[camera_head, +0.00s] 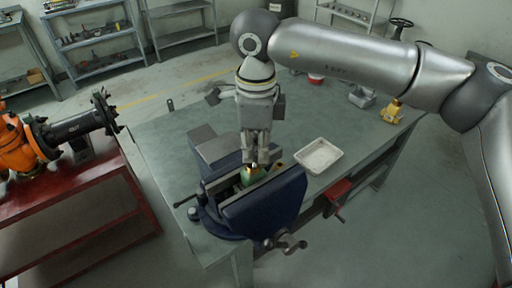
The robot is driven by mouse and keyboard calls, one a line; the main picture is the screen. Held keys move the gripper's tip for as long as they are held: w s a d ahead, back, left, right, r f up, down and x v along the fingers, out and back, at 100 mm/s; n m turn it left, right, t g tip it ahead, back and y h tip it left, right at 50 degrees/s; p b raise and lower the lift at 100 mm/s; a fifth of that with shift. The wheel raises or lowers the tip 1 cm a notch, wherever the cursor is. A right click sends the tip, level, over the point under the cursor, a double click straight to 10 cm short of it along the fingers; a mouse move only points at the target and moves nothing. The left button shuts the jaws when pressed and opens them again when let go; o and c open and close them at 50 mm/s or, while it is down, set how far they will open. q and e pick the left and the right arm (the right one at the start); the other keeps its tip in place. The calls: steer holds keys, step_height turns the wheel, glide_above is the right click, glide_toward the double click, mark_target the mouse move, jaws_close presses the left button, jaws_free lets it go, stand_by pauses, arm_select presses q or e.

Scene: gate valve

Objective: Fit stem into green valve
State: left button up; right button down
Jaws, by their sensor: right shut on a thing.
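The green valve (247,179) sits clamped between the jaws of a blue bench vise (268,204) at the front of the workbench. Only a small part of its green body shows. My right gripper (255,163) points straight down over the valve, its fingertips right at the valve's top. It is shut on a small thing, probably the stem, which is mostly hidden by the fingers. A bit of brass colour shows just below the fingertips; I cannot tell whether it is stem or valve. My left gripper is not in view.
A white tray (318,156) lies right of the vise on the workbench (180,134). A yellow valve part (392,111) and a grey container (362,96) stand at the back right. A red vise (338,193) is on the bench edge. A red table (75,190) stands at left.

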steer(key=shift+r, duration=0.1)
stand_by(0.3)
steer(key=shift+r+p, duration=1.25)
steer(key=shift+r, duration=1.15)
steer(key=shift+a+r+m+h+p, duration=0.25)
steer(key=shift+r+m, duration=0.15)
steer(key=shift+m, duration=0.2)
steer(key=shift+a+r+m+h+p, duration=0.25)
steer(key=shift+r+m, duration=0.1)
steer(key=shift+m, duration=0.25)
steer(key=shift+d+b, duration=0.1)
steer(key=shift+b, duration=0.65)
steer(key=b, duration=0.5)
glide_above(252, 168)
steer(key=shift+f, duration=3.2)
steer(key=c, duration=1.6)
jaws_free()
steer(key=shift+o, duration=0.2)
steer(key=shift+d, duration=0.1)
steer(key=shift+w+r, duration=0.1)
